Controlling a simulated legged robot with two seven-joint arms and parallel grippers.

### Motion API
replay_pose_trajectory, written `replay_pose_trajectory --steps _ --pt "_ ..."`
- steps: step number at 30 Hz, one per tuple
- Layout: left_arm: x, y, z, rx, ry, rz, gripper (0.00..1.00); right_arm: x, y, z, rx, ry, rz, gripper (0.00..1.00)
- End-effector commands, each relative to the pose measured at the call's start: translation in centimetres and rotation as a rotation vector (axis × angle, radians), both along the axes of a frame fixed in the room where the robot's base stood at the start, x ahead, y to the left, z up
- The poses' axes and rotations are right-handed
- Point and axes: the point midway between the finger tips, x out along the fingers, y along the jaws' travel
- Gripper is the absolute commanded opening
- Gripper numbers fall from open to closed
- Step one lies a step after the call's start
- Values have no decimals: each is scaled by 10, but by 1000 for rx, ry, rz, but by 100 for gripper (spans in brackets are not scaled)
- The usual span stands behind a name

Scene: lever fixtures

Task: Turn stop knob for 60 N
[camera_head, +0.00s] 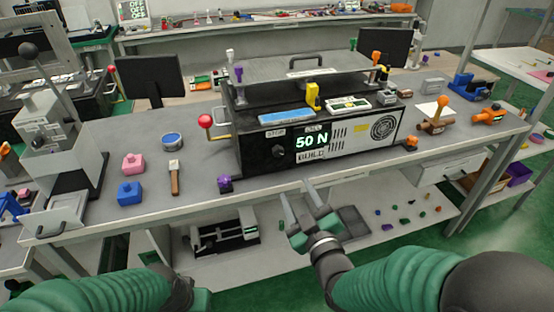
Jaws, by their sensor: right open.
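The machine (345,142) is a black and grey box on the bench, with a lit display (311,141) reading 50 N. The dark stop knob (279,152) sits on its front face at left, under a STOP label. My right gripper (297,196) is open and empty, below and slightly right of the knob, in front of the bench edge and apart from the machine. My left arm shows at the lower left, but its gripper is not in view.
A red-balled lever (206,121) stands at the machine's left side. A lower shelf (375,254) holds small items. The space directly before the knob is clear.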

Motion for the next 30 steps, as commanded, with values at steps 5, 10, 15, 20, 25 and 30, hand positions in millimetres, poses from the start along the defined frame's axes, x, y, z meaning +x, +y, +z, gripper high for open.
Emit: replay_pose_trajectory --steps 5,10,15,20,25,30 --pt "0 0 0 0 0 1 36 42 7 -1 8 1 0 49" --pt "0 0 -1 0 0 1 36 85 17 -1 11 2 -3 49" --pt "0 0 -2 0 0 0 36 122 32 -1 9 2 -2 49" --pt "0 0 -3 0 0 0 36 142 41 0 7 3 -1 49" --pt "0 0 -3 0 0 1 36 146 41 0 7 3 -1 49" --pt "0 0 -3 0 0 1 36 146 39 0 9 3 -2 45"
